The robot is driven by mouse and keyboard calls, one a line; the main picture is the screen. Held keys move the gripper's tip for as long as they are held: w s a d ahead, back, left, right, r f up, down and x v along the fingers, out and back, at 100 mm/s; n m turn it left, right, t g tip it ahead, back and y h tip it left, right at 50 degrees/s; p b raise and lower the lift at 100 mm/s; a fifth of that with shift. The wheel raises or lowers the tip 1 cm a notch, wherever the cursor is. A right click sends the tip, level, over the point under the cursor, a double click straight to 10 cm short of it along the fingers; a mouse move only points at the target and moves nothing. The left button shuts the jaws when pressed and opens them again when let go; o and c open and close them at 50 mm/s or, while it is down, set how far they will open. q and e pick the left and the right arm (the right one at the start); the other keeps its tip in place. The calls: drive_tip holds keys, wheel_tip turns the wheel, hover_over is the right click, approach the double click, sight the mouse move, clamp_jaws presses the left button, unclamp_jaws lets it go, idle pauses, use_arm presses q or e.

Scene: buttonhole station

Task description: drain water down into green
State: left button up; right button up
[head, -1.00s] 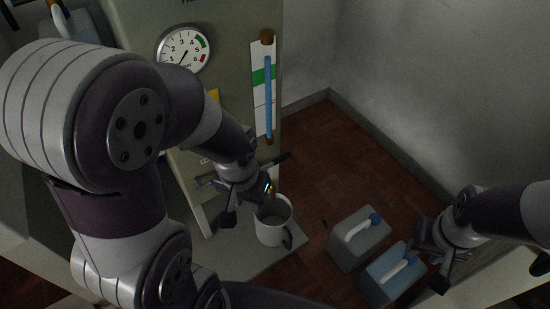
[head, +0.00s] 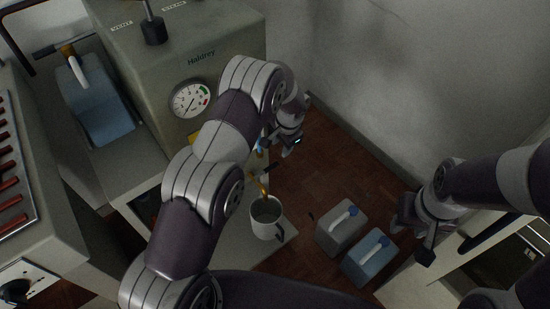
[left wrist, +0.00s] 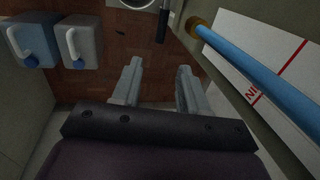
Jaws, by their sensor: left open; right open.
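The sight glass, a blue water column (left wrist: 255,72) in front of a white card (left wrist: 280,45) with a red line, shows at the right of the left wrist view. No green band shows there, and my arm hides the glass in the head view. A white mug (head: 266,231) stands under a brass tap (head: 263,188) on the boiler. My left gripper (head: 292,147) is open and empty, above and away from the mug and tap. In the left wrist view its fingers (left wrist: 157,80) are apart beside the glass. My right gripper (head: 411,233) is open and empty at the right.
A grey jug (head: 337,236) and a blue jug (head: 369,267) stand near the floor at right. The boiler (head: 225,50) carries a round gauge (head: 191,98). Walls close in at right.

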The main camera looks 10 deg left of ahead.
sight(276, 163)
use_arm(q)
drive_tip(key=f+b, duration=0.1)
drive_tip(key=f, duration=0.2)
drive_tip(key=w+a+f+b, duration=0.1)
drive_tip(key=f, duration=0.7)
drive_tip(key=shift+w+a+f+b, duration=0.2)
drive_tip(key=shift+w+a+b, duration=0.05)
drive_tip(key=shift+a+b, duration=0.15)
clamp_jaws()
